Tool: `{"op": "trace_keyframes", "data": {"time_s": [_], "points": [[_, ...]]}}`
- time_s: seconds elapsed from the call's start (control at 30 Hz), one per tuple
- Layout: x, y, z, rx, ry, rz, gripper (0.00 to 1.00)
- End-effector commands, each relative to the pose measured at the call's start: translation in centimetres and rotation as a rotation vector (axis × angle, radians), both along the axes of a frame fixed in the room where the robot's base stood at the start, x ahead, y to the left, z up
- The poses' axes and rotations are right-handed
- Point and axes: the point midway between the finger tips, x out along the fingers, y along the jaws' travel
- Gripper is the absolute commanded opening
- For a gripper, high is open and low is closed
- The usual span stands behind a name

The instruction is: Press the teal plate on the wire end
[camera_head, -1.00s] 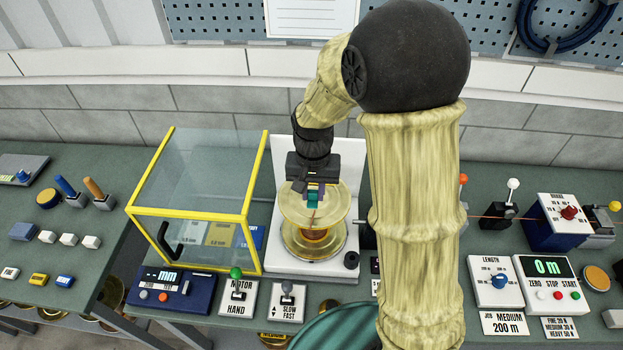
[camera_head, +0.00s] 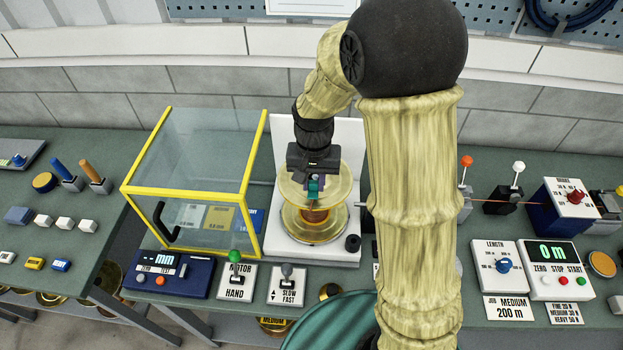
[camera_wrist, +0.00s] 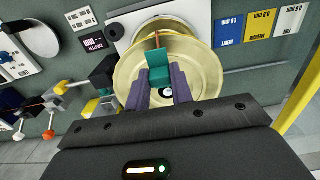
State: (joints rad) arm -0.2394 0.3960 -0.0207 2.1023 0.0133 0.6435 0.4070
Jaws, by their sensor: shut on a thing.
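My gripper (camera_head: 314,187) is shut on a small teal plate (camera_wrist: 159,75). It also shows in the head view (camera_head: 313,190). The plate is at the face of the gold spool (camera_wrist: 125,85), near its middle. The spool also shows in the head view (camera_head: 296,222), seated on a white stand. A short copper-coloured strand of wire (camera_wrist: 157,41) shows just beyond the plate's upper edge. Whether the plate touches the wire end or the spool, I cannot tell. A thin orange wire (camera_head: 490,201) comes from the right and passes out of sight behind my arm.
A clear guard box with yellow edges (camera_head: 190,189) stands close to the left of the spool. Lever panels (camera_head: 237,283) lie in front of it. A length panel (camera_head: 497,268) and a blue brake box (camera_head: 563,222) stand to the right.

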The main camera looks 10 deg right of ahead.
Motion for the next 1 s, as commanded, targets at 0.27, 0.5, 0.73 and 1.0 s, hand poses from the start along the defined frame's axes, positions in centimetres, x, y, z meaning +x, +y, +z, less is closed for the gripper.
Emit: {"op": "trace_keyframes", "data": {"time_s": [0.27,0.5,0.73,1.0], "points": [[0.0,0.1,-2.2,0.000,0.000,0.003,0.02],[0.0,0.2,-2.4,0.000,0.000,0.004,0.02],[0.0,0.2,-2.4,0.000,0.000,0.004,0.02],[-0.1,0.2,-2.3,0.000,0.000,0.004,0.02]]}}
